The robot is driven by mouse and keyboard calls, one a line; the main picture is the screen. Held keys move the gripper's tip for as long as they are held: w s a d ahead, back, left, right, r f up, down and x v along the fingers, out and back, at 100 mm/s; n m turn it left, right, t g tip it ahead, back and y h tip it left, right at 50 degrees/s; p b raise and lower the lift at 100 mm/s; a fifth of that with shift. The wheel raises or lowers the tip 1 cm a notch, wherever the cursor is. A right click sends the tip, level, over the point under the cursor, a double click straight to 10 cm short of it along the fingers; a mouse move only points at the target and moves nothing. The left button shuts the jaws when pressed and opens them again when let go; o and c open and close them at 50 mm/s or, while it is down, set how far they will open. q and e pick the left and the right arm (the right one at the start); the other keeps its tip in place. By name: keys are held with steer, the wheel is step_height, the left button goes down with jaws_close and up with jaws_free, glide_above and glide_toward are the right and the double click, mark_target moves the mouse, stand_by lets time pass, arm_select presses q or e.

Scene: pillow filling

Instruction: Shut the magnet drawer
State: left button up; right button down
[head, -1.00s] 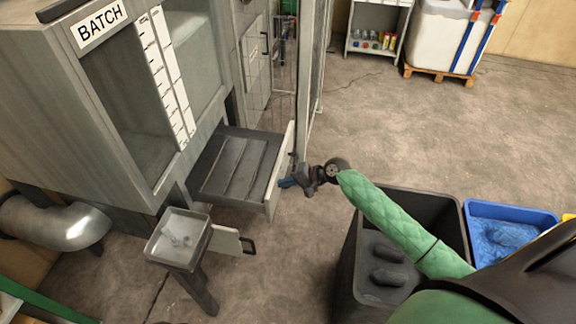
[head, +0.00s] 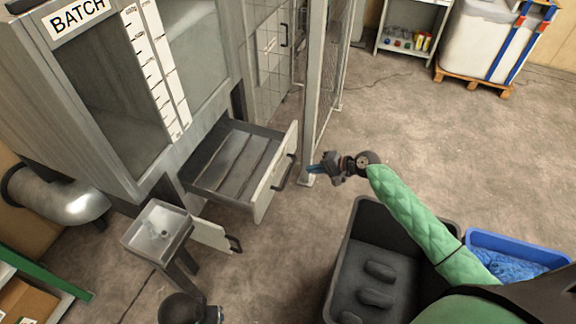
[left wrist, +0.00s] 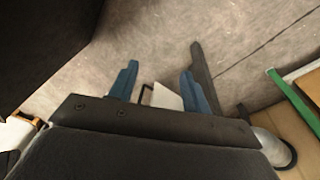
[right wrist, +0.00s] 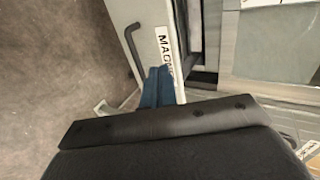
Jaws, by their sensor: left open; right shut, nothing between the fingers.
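The magnet drawer (head: 268,185) stands pulled out of the grey machine, with its grey ribbed inside showing and a dark bar handle on its pale front. In the right wrist view its front (right wrist: 153,38) shows a partly hidden label starting "MAGN". My right gripper (head: 314,168) is shut and empty, to the right of the drawer front and apart from it in the head view. Its blue fingers (right wrist: 156,85) overlap the front in the right wrist view. My left gripper (left wrist: 160,85) is open and empty; its fingers are not clear in the head view.
A lower pale panel (head: 211,234) with a dark handle sticks out beneath the drawer. A small metal tray on a post (head: 157,230) stands at its left. A post (head: 314,90) rises behind the drawer. A black bin (head: 345,265) and blue bin (head: 515,245) stand right.

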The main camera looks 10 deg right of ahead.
steer(key=p, duration=0.2)
glide_toward(273, 168)
step_height(273, 168, down, 3)
arm_select(q)
step_height(273, 168, down, 17)
steer(key=p, duration=0.2)
steer(key=shift+s+a, duration=0.2)
steer(key=shift+a, duration=0.25)
arm_select(e)
steer(key=w+a, duration=0.2)
steer(key=a, duration=0.1)
steer(key=w+a, duration=0.1)
steer(key=shift+w+a+f, duration=0.2)
steer(key=shift+f, duration=0.2)
